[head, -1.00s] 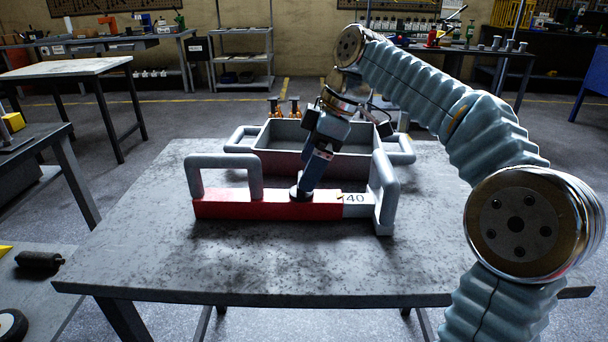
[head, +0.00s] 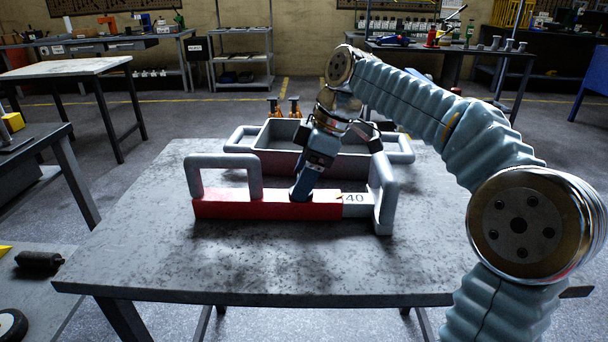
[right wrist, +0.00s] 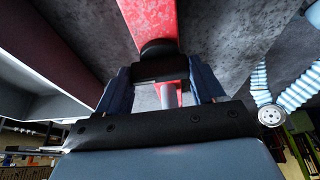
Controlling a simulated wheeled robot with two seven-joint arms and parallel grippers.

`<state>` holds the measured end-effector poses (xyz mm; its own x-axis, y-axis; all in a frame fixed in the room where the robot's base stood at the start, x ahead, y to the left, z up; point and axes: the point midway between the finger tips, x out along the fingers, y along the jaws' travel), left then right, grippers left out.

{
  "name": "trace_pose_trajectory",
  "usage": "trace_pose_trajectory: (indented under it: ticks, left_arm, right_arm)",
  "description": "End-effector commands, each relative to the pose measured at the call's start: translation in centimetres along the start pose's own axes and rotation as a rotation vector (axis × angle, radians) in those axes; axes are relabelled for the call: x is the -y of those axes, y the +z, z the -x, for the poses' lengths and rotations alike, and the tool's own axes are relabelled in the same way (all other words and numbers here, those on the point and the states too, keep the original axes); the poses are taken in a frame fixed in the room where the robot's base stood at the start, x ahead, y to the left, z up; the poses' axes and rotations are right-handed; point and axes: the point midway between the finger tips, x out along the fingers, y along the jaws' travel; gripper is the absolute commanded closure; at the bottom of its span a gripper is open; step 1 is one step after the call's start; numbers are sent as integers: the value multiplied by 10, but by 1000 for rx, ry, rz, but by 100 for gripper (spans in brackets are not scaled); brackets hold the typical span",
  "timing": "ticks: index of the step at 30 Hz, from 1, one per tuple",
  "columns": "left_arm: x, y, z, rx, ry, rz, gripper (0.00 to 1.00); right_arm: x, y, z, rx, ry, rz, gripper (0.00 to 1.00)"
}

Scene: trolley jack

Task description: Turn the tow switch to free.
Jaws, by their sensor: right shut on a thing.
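A red bar (head: 240,207) lies across the table with a grey looped handle (head: 225,165) at its left. Its right end is a pale section marked 40 (head: 354,198) beside a second grey handle (head: 384,195). My right gripper (head: 299,193) reaches down onto the bar right of its middle. In the right wrist view a black switch knob (right wrist: 159,48) stands on the red bar, with a dark crosspiece (right wrist: 160,70) between my fingers. My right gripper is shut on this switch. In the head view the gripper hides most of the switch. My left gripper is not in view.
A grey open tray (head: 275,160) with side handles stands behind the bar, close to my gripper. Two small orange-brown bottles (head: 284,107) show behind it. The table (head: 210,265) is bare in front of the bar.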

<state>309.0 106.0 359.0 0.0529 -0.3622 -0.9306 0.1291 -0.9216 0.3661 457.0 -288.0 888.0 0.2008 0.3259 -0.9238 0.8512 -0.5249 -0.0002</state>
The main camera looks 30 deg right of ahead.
Motion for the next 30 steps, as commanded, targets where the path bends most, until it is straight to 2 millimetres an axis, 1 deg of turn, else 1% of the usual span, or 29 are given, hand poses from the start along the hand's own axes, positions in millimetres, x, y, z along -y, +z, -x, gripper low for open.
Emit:
trace_pose_trajectory:
  ticks: [5,11,17,30]
  left_arm:
    - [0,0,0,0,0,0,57]
    - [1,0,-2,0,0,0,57]
    - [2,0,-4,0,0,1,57]
    - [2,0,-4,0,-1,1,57]
  right_arm:
    - [0,0,0,0,9,-19,62]
    - [1,0,0,0,41,-95,62]
    - [2,0,0,0,100,-238,62]
    - [5,-1,1,-1,261,-622,62]
